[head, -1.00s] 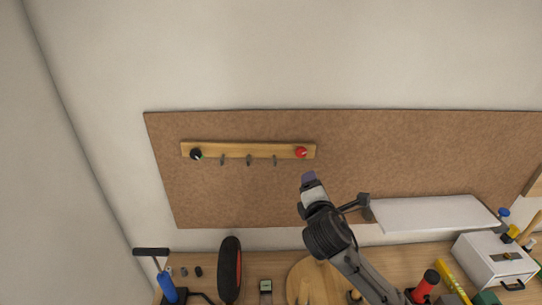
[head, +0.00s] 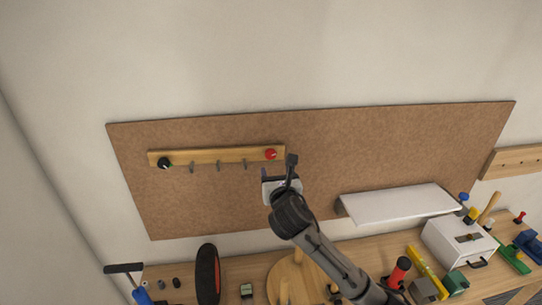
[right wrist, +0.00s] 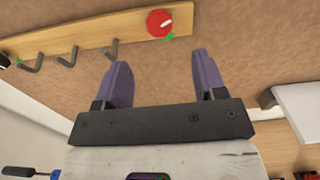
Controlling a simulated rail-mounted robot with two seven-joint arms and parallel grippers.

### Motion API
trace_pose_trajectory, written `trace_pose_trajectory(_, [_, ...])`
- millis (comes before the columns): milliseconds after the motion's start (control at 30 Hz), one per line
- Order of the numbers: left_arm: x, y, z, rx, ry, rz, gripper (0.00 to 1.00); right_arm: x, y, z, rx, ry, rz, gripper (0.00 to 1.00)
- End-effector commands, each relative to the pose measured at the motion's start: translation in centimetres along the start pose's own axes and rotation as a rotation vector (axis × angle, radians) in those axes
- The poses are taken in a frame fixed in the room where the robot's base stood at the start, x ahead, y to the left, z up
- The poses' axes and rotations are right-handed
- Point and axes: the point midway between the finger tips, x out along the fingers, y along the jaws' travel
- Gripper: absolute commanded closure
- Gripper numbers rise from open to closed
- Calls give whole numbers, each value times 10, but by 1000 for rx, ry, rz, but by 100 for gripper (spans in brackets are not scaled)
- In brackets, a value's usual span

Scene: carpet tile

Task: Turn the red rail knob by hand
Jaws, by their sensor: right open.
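The red rail knob (head: 270,154) sits at the right end of a wooden rail (head: 205,155) on the brown pegboard. In the right wrist view the red knob (right wrist: 160,22) has a white mark on its face and a green mark at its lower edge. My right gripper (head: 277,172) is just below and right of the knob in the head view. Its purple fingers (right wrist: 160,75) are spread and empty in the wrist view, with the knob beyond their tips, apart from them. My left gripper is not in view.
A black knob (head: 164,163) is at the rail's left end, with several hooks between. A white shelf (head: 398,204) juts out at right. The workbench (head: 240,285) below holds a wheel (head: 208,273), a white box (head: 460,240) and tools.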

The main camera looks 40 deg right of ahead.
Motion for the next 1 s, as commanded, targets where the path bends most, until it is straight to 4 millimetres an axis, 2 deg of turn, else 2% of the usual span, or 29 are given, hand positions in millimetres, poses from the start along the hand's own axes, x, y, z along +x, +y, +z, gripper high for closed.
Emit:
trace_pose_trajectory(200, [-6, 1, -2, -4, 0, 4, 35, 43, 0, 1, 4, 2, -1, 36])
trace_pose_trajectory(500, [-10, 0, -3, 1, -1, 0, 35, 80, 0, 1, 3, 1, 1, 36])
trace_pose_trajectory(700, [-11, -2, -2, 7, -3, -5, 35, 90, 0, 0, 3, 0, 2, 36])
trace_pose_trajectory(1000, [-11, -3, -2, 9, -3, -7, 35, 92, 0, 0, 2, 0, 3, 36])
